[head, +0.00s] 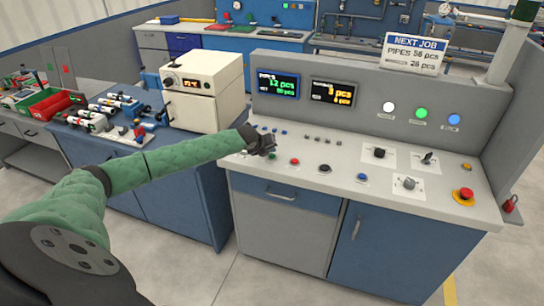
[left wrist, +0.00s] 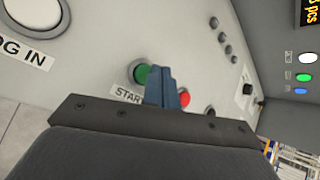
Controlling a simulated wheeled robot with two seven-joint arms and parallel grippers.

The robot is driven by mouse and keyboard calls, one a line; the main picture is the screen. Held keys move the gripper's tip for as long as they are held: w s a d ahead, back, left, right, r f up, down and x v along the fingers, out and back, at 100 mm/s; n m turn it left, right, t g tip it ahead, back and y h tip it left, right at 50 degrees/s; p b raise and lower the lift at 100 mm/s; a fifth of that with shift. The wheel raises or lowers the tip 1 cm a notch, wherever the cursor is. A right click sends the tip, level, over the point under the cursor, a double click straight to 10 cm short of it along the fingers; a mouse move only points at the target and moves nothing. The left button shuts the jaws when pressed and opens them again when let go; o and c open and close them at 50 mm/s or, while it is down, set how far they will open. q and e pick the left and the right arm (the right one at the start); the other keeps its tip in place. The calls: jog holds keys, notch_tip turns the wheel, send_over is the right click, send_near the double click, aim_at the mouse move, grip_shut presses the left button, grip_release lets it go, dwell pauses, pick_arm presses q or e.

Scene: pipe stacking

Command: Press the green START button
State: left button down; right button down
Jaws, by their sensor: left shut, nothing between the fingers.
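The green START button (left wrist: 140,73) sits in a round collar on the sloped console panel, with the label START (left wrist: 127,94) beside it in the left wrist view. My left gripper (head: 268,149) is over the left part of the console in the head view. Its fingers are shut and empty; in the left wrist view the closed fingertips (left wrist: 160,74) overlap the right edge of the green button. I cannot tell whether they touch it. In the head view the gripper largely hides the green button. My right gripper is not in view.
A red button (head: 295,161) lies just right of the gripper on the console (head: 335,168). A blue button (head: 362,177), a switch and a red emergency knob (head: 464,195) are further right. A white LOG IN button (left wrist: 35,14) is on the other side.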

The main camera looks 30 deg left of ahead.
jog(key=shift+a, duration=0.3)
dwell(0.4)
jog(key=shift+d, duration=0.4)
pick_arm(q)
jog(key=shift+f, duration=0.35)
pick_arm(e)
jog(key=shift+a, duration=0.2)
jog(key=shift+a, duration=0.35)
pick_arm(q)
jog(key=shift+f, duration=0.15)
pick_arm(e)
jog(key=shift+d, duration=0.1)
